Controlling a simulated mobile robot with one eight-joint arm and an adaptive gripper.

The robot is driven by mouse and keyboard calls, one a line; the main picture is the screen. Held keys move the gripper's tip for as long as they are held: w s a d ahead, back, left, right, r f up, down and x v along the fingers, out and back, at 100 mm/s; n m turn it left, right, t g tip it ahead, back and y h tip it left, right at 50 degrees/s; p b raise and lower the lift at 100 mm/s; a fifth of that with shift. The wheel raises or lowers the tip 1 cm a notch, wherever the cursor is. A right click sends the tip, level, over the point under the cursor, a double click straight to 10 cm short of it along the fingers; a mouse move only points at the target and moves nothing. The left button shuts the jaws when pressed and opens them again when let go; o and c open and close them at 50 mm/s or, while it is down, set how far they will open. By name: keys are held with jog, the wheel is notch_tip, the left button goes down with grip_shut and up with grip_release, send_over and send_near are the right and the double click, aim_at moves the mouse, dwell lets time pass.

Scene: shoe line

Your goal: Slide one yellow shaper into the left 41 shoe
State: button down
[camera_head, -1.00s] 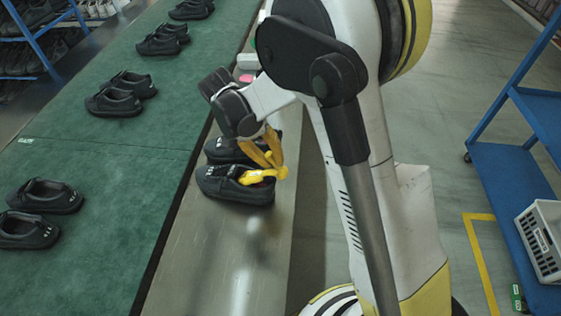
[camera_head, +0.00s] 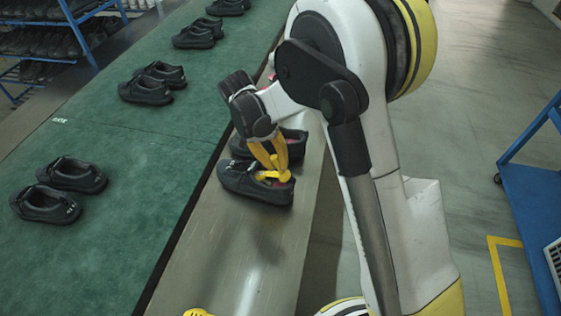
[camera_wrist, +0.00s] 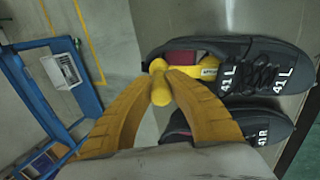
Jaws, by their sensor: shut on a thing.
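The left 41 shoe, black and marked "41 L" (camera_wrist: 262,68), lies across the upper part of the wrist view. In the head view it is the nearer shoe (camera_head: 245,185) of a pair on the metal ledge. A yellow shaper (camera_wrist: 207,70) lies lengthwise in its opening; the front end is hidden inside the shoe. The shaper's rounded rear end (camera_wrist: 160,96) is at the heel, between my fingers. My gripper (camera_wrist: 161,80) is shut on that end; in the head view it (camera_head: 273,174) reaches down over the shoe's heel.
The right 41 shoe (camera_wrist: 250,124) lies beside it, partly hidden by my gripper. A yellow item (camera_head: 197,312) shows at the head view's bottom edge. Other shoe pairs stand on the green belt (camera_head: 120,200). A blue rack (camera_head: 530,185) stands at right.

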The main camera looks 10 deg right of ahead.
aim_at(281, 176)
jog(key=shift+s+d+f+t+y+b, duration=0.1)
jog(key=shift+d+f+t+y+b, duration=0.2)
jog(key=shift+f+y+b, duration=0.5)
jog(key=shift+s+d+f+t+y+b, duration=0.15)
jog(key=shift+f+t+y+b, duration=0.25)
jog(key=shift+f, duration=0.7)
jog(key=shift+s+d+f+t+y+b, duration=0.1)
jog(key=shift+f+t+y+b, duration=0.2)
jog(key=shift+f+y+b, duration=0.5)
jog(key=shift+f, duration=0.15)
jog(key=c, duration=1.4)
grip_release()
jog(key=shift+o, duration=0.2)
jog(key=shift+r+p, duration=1.15)
jog(key=shift+r, duration=0.35)
jog(key=shift+r+p, duration=2.35)
jog(key=shift+r, duration=1.2)
